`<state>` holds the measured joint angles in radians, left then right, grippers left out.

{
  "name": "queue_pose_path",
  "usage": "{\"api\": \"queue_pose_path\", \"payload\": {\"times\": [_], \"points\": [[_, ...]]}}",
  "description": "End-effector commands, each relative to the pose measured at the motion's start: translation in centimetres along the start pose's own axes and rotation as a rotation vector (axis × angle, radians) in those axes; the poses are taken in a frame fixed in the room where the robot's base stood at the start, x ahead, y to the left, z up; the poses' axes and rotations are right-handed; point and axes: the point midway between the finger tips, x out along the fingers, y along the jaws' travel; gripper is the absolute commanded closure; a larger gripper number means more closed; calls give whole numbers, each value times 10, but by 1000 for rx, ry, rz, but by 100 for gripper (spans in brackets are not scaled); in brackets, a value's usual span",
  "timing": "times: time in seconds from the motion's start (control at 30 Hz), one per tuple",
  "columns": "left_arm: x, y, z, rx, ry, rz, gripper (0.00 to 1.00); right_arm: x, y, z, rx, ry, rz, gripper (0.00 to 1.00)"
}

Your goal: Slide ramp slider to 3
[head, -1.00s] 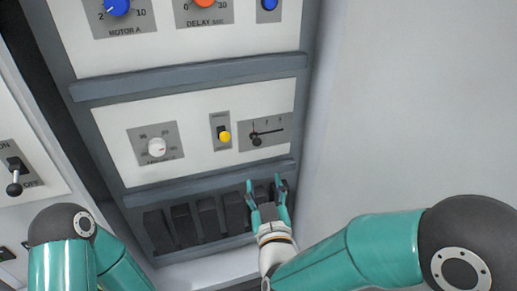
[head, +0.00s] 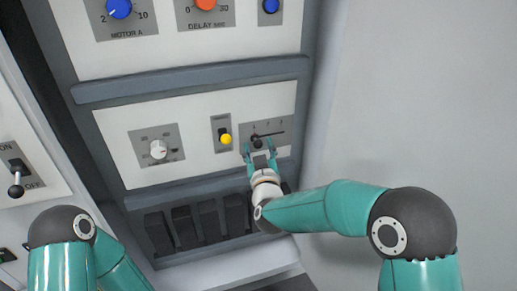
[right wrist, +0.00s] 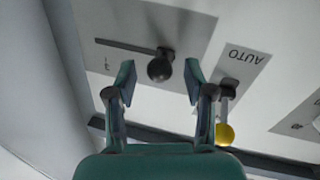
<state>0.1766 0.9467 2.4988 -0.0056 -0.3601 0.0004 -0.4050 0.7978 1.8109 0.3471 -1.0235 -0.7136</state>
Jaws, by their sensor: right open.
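The ramp slider is a black knob (head: 257,143) at the left end of a dark slot on a grey plate (head: 283,126) in the head view. In the right wrist view the black ball knob (right wrist: 160,68) shows close up at one end of its slot (right wrist: 124,46). My right gripper (head: 260,152) is open at the slider. In the right wrist view its fingers (right wrist: 160,85) stand on either side of the knob, apart from it, holding nothing. My left arm (head: 75,245) shows at the lower left; its gripper is out of view.
A yellow-tipped switch (head: 225,138) is just left of the slider plate; it also shows in the right wrist view (right wrist: 225,134). A white dial (head: 158,149) is farther left. Dark blocks (head: 207,217) line the panel below. A plain wall (head: 420,100) is at the right.

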Motion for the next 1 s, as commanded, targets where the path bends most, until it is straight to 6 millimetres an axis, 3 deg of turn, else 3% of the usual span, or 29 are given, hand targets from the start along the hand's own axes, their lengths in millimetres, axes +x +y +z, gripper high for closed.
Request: {"api": "queue_pose_path", "payload": {"times": [0.2,0.5,0.83,1.0], "points": [[0,0,0,0,0,0,100,0,0,0,0,0,0,49],[0,0,0,0,0,0,100,0,0,0,0,0,0,99],[2,-1,0,0,0,0,100,1,4,1,0,1,2,100],[16,-6,0,0,0,0,100,7,34,10,1,2,8,100]]}}
